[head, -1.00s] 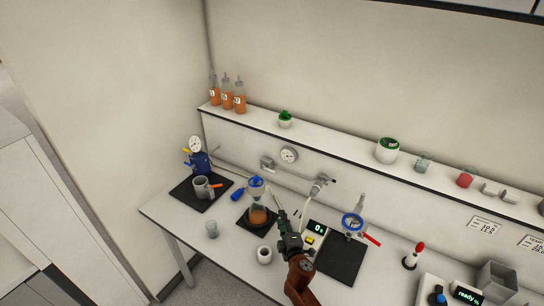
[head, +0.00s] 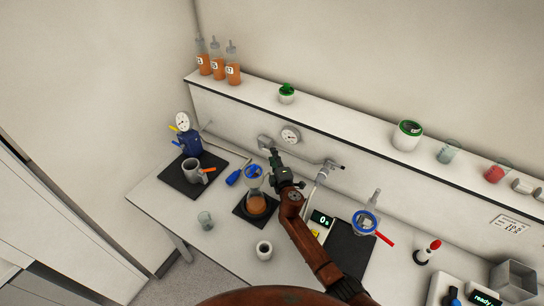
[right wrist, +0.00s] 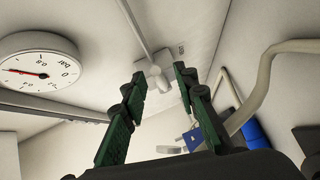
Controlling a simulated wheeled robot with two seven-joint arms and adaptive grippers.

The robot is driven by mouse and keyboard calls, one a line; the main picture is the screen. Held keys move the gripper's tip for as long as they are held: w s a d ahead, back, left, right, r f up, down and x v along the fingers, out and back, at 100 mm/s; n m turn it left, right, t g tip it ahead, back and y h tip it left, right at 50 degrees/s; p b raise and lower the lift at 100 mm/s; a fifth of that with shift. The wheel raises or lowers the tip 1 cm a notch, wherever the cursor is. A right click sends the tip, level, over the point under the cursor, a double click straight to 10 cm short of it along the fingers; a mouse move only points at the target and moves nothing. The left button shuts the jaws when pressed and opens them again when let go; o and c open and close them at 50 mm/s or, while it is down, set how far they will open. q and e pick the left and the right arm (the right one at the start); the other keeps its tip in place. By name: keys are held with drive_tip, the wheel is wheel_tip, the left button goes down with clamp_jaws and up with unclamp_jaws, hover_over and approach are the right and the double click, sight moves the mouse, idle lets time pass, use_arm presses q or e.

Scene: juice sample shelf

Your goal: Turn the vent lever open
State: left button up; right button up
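A pale grey wall fitting with a small arm (head: 265,142) sits on the wall left of the round gauge (head: 290,135); I cannot tell for sure that it is the vent lever. In the right wrist view the fitting (right wrist: 157,76) shows beyond and between my fingertips. My right gripper (head: 274,158) reaches up in front of it, close below. Its green-padded fingers (right wrist: 160,82) are apart with nothing between them. Contact with the fitting does not show. The gauge (right wrist: 38,68) is at the left of the wrist view. My left gripper is not in view.
A flask with amber liquid (head: 256,204) and a blue handle (head: 234,177) stand just left of my right arm. A blue device with a dial (head: 188,140) and a grey mug (head: 193,170) are further left. The shelf (head: 340,130) runs above the fitting.

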drive_tip(key=shift+x, duration=0.75)
drive_tip(key=shift+r, duration=0.1)
clamp_jaws()
